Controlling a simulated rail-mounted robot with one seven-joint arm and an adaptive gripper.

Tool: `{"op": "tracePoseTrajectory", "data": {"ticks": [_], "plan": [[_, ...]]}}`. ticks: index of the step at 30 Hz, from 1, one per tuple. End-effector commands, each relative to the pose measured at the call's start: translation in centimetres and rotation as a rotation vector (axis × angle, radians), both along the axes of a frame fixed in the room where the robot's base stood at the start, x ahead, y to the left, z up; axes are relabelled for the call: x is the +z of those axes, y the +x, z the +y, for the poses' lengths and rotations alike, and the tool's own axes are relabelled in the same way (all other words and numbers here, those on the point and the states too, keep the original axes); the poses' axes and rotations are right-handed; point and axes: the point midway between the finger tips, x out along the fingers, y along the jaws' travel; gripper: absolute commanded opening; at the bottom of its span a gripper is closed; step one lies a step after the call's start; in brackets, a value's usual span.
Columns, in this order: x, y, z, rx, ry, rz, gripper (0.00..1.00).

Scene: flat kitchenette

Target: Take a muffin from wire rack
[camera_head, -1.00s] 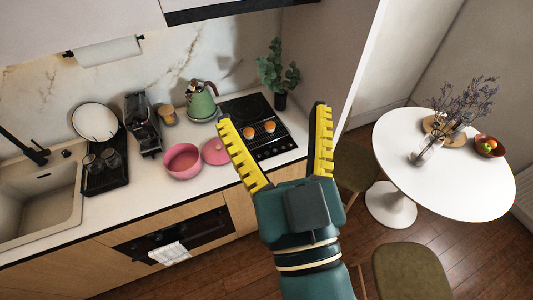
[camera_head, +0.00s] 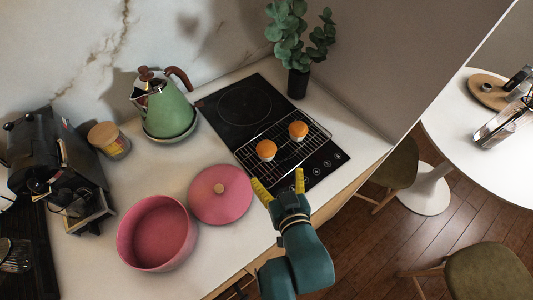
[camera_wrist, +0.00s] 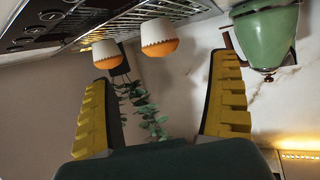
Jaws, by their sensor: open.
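Two muffins with orange-brown tops stand on the wire rack (camera_head: 272,136), which lies on the black cooktop. In the head view one muffin (camera_head: 266,150) is to the left and the other muffin (camera_head: 298,130) is farther back to the right. My gripper (camera_head: 279,185) is open and empty at the counter's front edge, just short of the rack. The wrist view appears upside down; there the muffins (camera_wrist: 159,38) (camera_wrist: 107,54) hang near the top, ahead of my yellow fingers (camera_wrist: 160,105), not between them. The rack (camera_wrist: 120,20) shows at the top.
A pink pot (camera_head: 157,234) and its pink lid (camera_head: 220,194) are left of my gripper. A green kettle (camera_head: 167,105) stands behind them, left of the cooktop. A potted plant (camera_head: 299,80) stands behind the rack. A wall (camera_head: 380,60) rises right of the cooktop.

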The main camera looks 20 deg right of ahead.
Motion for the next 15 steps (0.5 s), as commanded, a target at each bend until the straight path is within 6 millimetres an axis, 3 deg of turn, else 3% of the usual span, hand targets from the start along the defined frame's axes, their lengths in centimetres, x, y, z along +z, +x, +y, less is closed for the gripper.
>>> {"op": "tracePoseTrajectory", "data": {"ticks": [6, 15], "plan": [[-1.8, 4.8, -0.8, 0.001, 0.000, -0.002, 0.91], [-3.0, 8.3, -1.6, 0.001, 0.000, -0.002, 0.91]]}}
